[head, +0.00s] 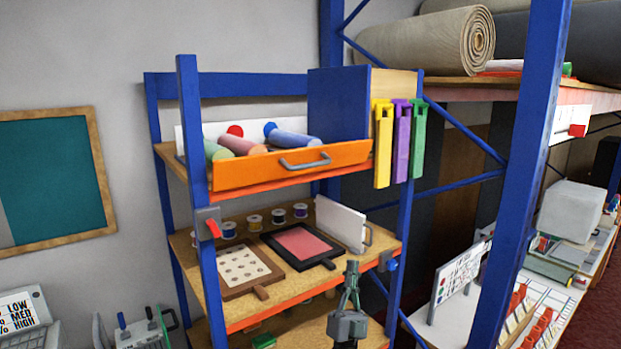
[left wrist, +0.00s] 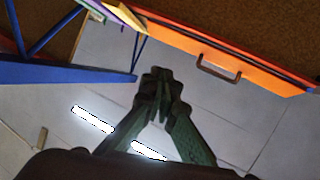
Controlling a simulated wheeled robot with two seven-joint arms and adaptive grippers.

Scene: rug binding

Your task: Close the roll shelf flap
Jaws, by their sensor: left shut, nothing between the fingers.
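The orange roll shelf flap (head: 290,166), with a grey bar handle (head: 304,162), runs along the front of the upper shelf, with several coloured rolls (head: 291,136) behind it. It looks roughly upright or slightly tilted; I cannot tell whether it is fully shut. My left gripper (head: 351,268) is shut and empty, below the flap and in front of the middle shelf, apart from both. In the left wrist view the gripper (left wrist: 160,80) points up, with the orange flap (left wrist: 178,42) and its handle (left wrist: 218,67) beyond it. My right gripper is not in view.
Yellow, purple and green clips (head: 401,140) hang right of the flap. A blue post (head: 199,200) stands at its left. The middle shelf holds spools, framed boards (head: 301,243) and a white panel with a handle (head: 341,223). A thick blue upright (head: 530,160) stands at right.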

